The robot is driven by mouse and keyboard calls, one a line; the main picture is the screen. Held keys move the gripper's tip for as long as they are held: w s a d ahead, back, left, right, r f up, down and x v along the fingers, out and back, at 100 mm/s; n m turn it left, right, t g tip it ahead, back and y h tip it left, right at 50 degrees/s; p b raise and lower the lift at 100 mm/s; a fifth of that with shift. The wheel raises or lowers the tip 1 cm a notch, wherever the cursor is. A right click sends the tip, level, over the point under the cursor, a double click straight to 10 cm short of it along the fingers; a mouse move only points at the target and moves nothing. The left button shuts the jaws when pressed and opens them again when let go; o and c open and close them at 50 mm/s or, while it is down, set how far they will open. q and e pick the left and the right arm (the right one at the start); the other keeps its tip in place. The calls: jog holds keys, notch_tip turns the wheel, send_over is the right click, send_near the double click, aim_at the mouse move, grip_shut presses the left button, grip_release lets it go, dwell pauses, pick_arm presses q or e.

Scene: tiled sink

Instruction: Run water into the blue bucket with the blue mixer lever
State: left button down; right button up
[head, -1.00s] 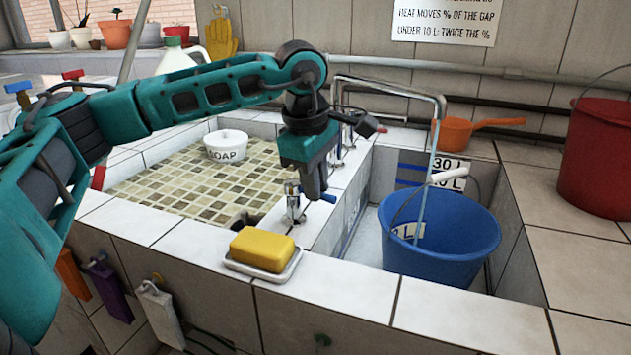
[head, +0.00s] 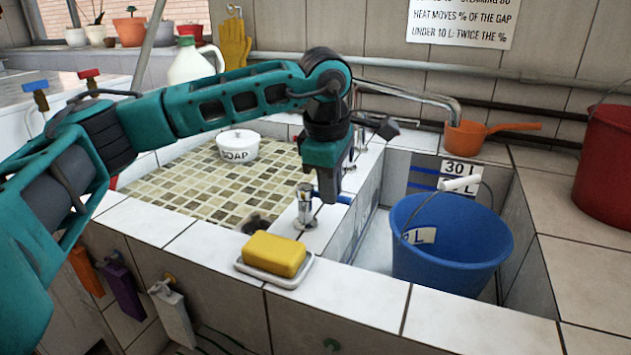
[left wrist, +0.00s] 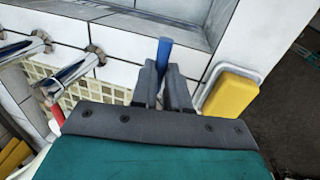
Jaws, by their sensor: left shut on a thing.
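The blue bucket (head: 452,245) stands upright in the right basin, its pale-gripped handle raised. The level inside is hidden. My left gripper (head: 328,196) is at the mixer, fingers down and shut on the lever. In the left wrist view the blue lever (left wrist: 165,52) shows at the fingertips (left wrist: 164,72). My right gripper is not in view.
A yellow soap bar (head: 274,254) lies on a white dish in front of the mixer. An orange dipper (head: 465,137) sits behind the bucket. A red bucket (head: 605,155) stands on the right counter. A soap tub (head: 238,144) stands in the tiled left basin.

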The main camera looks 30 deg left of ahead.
pick_arm(q)
jog(key=c, duration=1.1)
grip_release()
jog(key=shift+r, duration=0.1)
jog(key=r+p, duration=0.1)
jog(key=r, duration=0.3)
jog(key=s+r, duration=0.1)
jog(key=r, duration=0.3)
jog(key=s+r+p, duration=0.1)
jog(key=r, duration=0.3)
jog(key=shift+s+d+r+p, duration=0.2)
jog(key=shift+r+p, duration=0.05)
jog(key=shift+p, duration=0.05)
